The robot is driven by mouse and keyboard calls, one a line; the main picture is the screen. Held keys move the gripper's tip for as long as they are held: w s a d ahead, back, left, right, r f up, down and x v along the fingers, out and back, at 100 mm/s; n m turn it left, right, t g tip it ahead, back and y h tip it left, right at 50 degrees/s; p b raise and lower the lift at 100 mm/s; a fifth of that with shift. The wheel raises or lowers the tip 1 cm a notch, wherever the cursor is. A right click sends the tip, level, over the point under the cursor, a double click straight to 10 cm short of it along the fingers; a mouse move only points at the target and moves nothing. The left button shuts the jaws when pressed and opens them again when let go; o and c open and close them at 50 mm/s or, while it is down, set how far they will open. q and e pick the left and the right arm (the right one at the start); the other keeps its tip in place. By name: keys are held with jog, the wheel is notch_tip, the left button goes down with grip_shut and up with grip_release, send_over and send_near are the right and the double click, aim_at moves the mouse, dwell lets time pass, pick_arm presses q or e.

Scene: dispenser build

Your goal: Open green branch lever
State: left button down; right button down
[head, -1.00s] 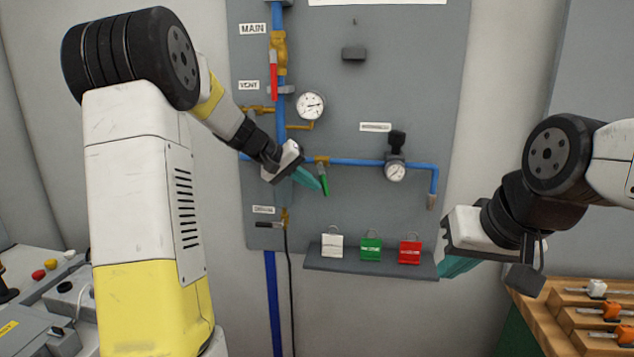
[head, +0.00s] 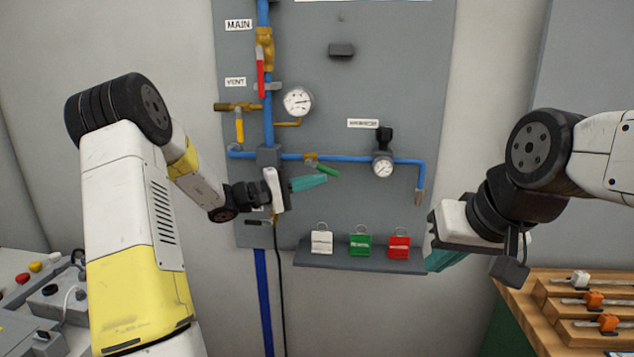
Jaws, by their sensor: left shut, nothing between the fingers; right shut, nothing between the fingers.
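The green branch lever (head: 327,170) hangs from a brass valve (head: 311,158) on the horizontal blue branch pipe (head: 345,159). It slants down to the right, nearer to the pipe's line than to straight down. My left gripper (head: 325,178) is shut and empty, its teal fingers pointing right just below the lever. The fingertips look very close to the lever; I cannot tell whether they touch. My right gripper (head: 447,262) is shut and empty at the right end of the tag shelf, away from the lever.
The grey panel also carries a red main lever (head: 260,72), a yellow vent lever (head: 239,126), a gauge (head: 298,101) and a regulator (head: 383,166). White (head: 321,242), green (head: 360,243) and red (head: 399,246) padlocks stand on the shelf (head: 350,262) below.

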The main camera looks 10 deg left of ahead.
pick_arm(q)
jog(key=shift+d+r+n+t+h, duration=0.35)
jog(key=shift+n+t+h, duration=0.2)
jog(key=shift+n+h, duration=0.15)
jog(key=shift+d+r+n+t+h, duration=0.2)
jog(key=shift+d+n+t+h, duration=0.1)
jog(key=shift+n+t+h, duration=0.4)
jog(key=s+a+f, duration=0.5)
jog(key=a+f, duration=0.3)
jog(key=shift+s+r, duration=0.1)
